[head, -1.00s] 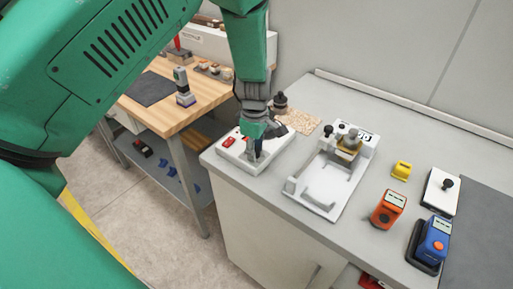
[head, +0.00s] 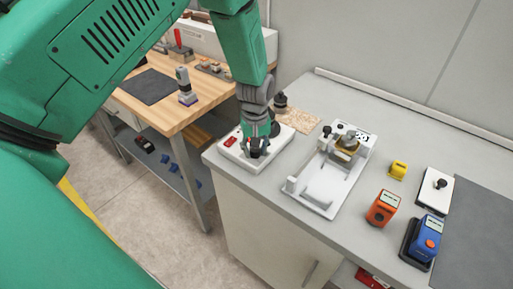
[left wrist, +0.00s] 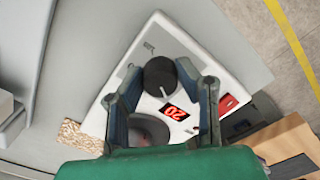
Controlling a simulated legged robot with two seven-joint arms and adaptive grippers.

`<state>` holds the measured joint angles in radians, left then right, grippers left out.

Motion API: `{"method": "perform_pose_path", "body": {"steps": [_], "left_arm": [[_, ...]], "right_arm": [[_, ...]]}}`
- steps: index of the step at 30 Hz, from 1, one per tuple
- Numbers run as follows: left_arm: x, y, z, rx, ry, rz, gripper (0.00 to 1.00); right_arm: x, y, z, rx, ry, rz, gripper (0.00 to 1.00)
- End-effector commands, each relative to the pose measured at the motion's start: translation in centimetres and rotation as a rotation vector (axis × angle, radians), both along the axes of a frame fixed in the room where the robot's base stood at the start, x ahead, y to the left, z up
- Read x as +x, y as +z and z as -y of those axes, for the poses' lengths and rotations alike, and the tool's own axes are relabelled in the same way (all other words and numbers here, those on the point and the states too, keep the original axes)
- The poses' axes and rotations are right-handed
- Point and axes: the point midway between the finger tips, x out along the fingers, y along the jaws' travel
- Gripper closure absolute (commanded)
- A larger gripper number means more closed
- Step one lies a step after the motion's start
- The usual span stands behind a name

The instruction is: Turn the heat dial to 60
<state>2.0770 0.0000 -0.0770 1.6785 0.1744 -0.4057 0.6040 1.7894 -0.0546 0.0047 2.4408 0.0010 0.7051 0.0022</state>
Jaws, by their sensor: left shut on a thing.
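The white heating unit (head: 284,139) stands at the left end of the grey counter. Its black round heat dial (left wrist: 160,74) has a light pointer mark and shows in the left wrist view. The red lit display (left wrist: 174,112) beside it appears to read 20. My left gripper (head: 256,150) reaches down over the unit, and its fingers (left wrist: 168,82) are shut on the dial, one on each side. In the head view the gripper largely hides the dial. My right gripper is not in view.
A red switch (head: 230,141) is on the unit, close to my left gripper. A white fixture (head: 322,190) stands to the right, with orange (head: 383,207) and blue (head: 427,240) devices further right. A wooden bench (head: 196,112) is at the left.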

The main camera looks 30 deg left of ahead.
Motion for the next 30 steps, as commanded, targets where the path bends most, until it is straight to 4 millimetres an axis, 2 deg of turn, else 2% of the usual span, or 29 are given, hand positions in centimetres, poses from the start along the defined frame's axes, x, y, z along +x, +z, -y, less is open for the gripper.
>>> {"method": "perform_pose_path", "body": {"steps": [18, 30], "left_arm": [[0.3, 0.0, 0.0, 0.003, -0.582, 0.007, 1.00], [0.4, 0.1, 0.1, 0.004, -0.883, 0.008, 1.00]], "right_arm": [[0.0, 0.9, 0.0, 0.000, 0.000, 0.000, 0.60], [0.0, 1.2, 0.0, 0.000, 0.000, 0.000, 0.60]]}}
